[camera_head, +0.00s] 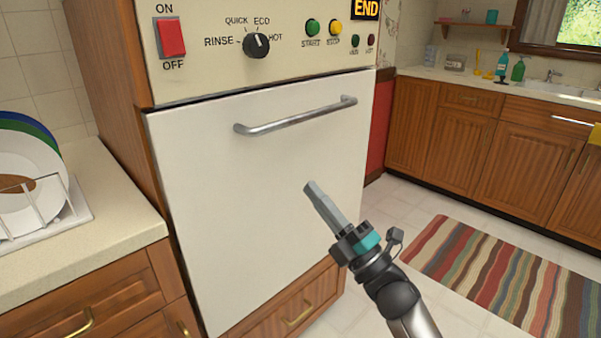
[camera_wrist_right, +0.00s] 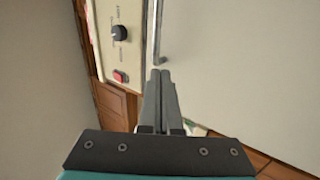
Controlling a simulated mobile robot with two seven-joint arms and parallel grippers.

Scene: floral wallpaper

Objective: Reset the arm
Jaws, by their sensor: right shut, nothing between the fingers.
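My right gripper (camera_head: 312,190) is shut and empty. In the head view it hovers in front of the white dishwasher door (camera_head: 210,190), below the metal handle (camera_head: 297,116). Its shut fingers also show in the right wrist view (camera_wrist_right: 160,74), with the handle (camera_wrist_right: 158,35) just beyond their tips in the picture. I see no contact between the fingers and the door or handle. The door is closed. My left gripper is not in view.
The panel above the door has a red switch (camera_head: 171,37), a black dial (camera_head: 256,45) and several small buttons. A dish rack (camera_head: 78,214) with plates (camera_head: 28,160) stands on the left counter (camera_head: 110,200). A striped rug (camera_head: 500,275) lies on the floor at right.

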